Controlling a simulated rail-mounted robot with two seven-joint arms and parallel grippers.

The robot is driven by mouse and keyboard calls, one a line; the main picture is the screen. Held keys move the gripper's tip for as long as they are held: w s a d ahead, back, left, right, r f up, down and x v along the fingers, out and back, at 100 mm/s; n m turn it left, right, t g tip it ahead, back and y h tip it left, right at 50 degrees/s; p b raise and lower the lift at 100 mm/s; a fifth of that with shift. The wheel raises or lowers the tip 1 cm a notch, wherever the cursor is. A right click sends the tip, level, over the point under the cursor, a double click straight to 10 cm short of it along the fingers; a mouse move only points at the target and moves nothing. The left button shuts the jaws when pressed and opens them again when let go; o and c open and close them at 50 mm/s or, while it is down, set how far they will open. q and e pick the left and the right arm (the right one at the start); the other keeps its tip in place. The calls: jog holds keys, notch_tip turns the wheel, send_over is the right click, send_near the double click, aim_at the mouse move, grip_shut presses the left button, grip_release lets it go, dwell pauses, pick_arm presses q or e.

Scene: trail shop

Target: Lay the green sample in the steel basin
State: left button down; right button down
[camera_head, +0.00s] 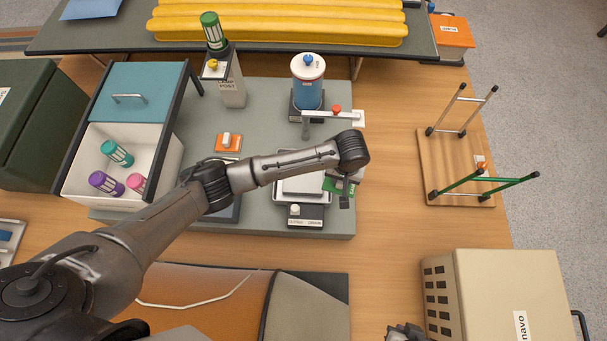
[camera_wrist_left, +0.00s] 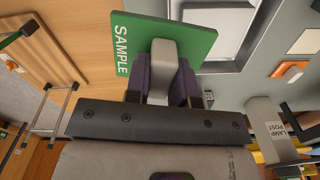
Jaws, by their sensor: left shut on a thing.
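The green sample is a flat green card marked SAMPLE with a pale grip block (camera_wrist_left: 195,45) in the left wrist view. In the head view only a strip of the sample (camera_head: 330,184) shows beside the hand. My left gripper (camera_wrist_left: 163,75) is shut on the block. In the head view the left gripper (camera_head: 343,188) is at the right edge of the steel basin (camera_head: 318,198), a shallow tray partly hidden by my arm. The basin (camera_wrist_left: 240,62) also shows beyond the sample in the left wrist view. At the bottom edge, a dark piece of my right gripper (camera_head: 405,333) shows, its jaws unclear.
The basin's unit stands on a grey mat (camera_head: 265,215). A lamp post (camera_head: 232,85) and a white bin (camera_head: 125,195) of coloured cylinders are left. A wooden rack (camera_head: 455,150) and a beige box (camera_head: 495,300) are right.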

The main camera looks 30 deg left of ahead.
pick_arm(q)
jog(key=shift+s+d+f+n, duration=0.15)
jog(key=shift+d+f, duration=0.15)
jog(key=shift+f, duration=0.2)
jog(key=shift+s+d+f+n, duration=0.15)
jog(key=shift+d+f, duration=0.1)
jog(key=shift+f, duration=0.2)
jog(key=a, duration=0.1)
jog(key=a+f+n, duration=0.1)
jog(key=shift+w+a+n, duration=0.1)
jog(key=shift+a+n, duration=0.2)
jog(key=shift+a, duration=0.1)
jog(key=shift+a+f, duration=0.1)
jog(key=shift+a, duration=0.1)
jog(key=shift+a+f+n+b, duration=0.25)
jog(key=shift+a+n+b, duration=0.05)
jog(key=a+f+b, duration=0.2)
jog(key=a, duration=0.1)
jog(key=w+a+f+b, duration=0.1)
jog(key=a+f+b, duration=0.1)
jog(key=a, duration=0.2)
jog(key=w+a+f+b, duration=0.1)
jog(key=a+f+b, duration=0.1)
jog(key=a, duration=0.1)
jog(key=shift+a+f, duration=0.25)
jog(key=shift+a, duration=0.05)
notch_tip(320, 180, down, 4)
jog(key=b, duration=0.3)
jog(key=shift+s+r, duration=0.1)
